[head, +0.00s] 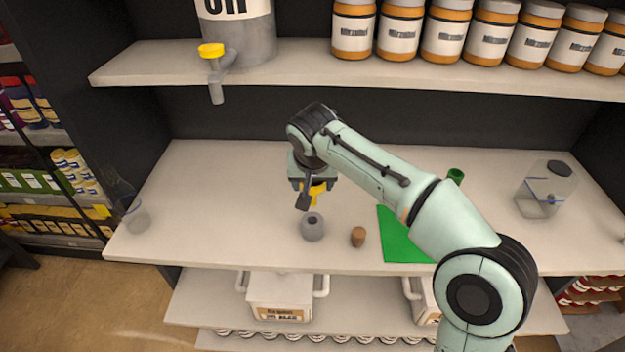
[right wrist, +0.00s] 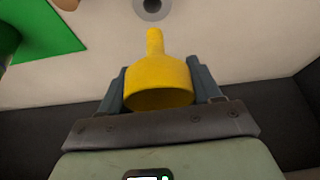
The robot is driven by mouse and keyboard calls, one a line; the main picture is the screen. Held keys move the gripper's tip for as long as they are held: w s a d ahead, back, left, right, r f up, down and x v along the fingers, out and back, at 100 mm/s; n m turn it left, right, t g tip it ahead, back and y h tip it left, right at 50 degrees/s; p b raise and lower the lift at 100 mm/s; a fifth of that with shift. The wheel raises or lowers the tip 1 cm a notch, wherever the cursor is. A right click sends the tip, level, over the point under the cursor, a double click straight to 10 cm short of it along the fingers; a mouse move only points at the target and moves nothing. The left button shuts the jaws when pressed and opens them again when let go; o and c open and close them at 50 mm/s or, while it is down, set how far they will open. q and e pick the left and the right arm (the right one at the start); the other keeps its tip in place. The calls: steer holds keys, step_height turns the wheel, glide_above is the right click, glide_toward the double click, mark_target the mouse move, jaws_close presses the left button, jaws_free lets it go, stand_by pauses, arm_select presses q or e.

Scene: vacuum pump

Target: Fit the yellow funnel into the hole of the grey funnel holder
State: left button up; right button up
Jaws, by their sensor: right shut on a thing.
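The yellow funnel (head: 315,194) is held in my right gripper (head: 311,190), which hangs above the shelf counter. In the right wrist view the funnel (right wrist: 158,80) sits between the two fingers of my right gripper (right wrist: 160,88), its wide mouth toward the camera and its spout pointing away. The grey funnel holder (head: 313,227) stands on the counter, just below and in front of the funnel; its round dark hole faces up. The holder also shows at the top of the right wrist view (right wrist: 152,8), beyond the spout tip and apart from it. My left gripper is not in view.
A brown cork (head: 358,237) stands right of the holder. A green mat (head: 402,243) and a green object (head: 455,176) lie further right. A clear container (head: 545,190) stands at the far right, a clear vessel (head: 135,215) at the left. An upper shelf (head: 300,70) overhangs the back.

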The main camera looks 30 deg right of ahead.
steer(key=shift+f, duration=0.1)
steer(key=b, duration=0.3)
glide_above(312, 214)
steer(key=shift+f, duration=2.3)
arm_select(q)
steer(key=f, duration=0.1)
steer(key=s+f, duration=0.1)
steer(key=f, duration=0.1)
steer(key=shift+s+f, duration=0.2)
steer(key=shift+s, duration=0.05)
arm_select(e)
steer(key=shift+s+a, duration=0.1)
steer(key=shift+s, duration=0.2)
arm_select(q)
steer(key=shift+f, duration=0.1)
arm_select(e)
steer(key=shift+f, duration=0.35)
arm_select(q)
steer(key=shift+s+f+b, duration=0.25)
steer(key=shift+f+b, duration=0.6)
steer(key=shift+b, duration=0.05)
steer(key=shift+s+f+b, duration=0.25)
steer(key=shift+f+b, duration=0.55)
steer(key=shift+b, duration=0.05)
arm_select(e)
steer(key=shift+f, duration=2.3)
steer(key=o, duration=1.1)
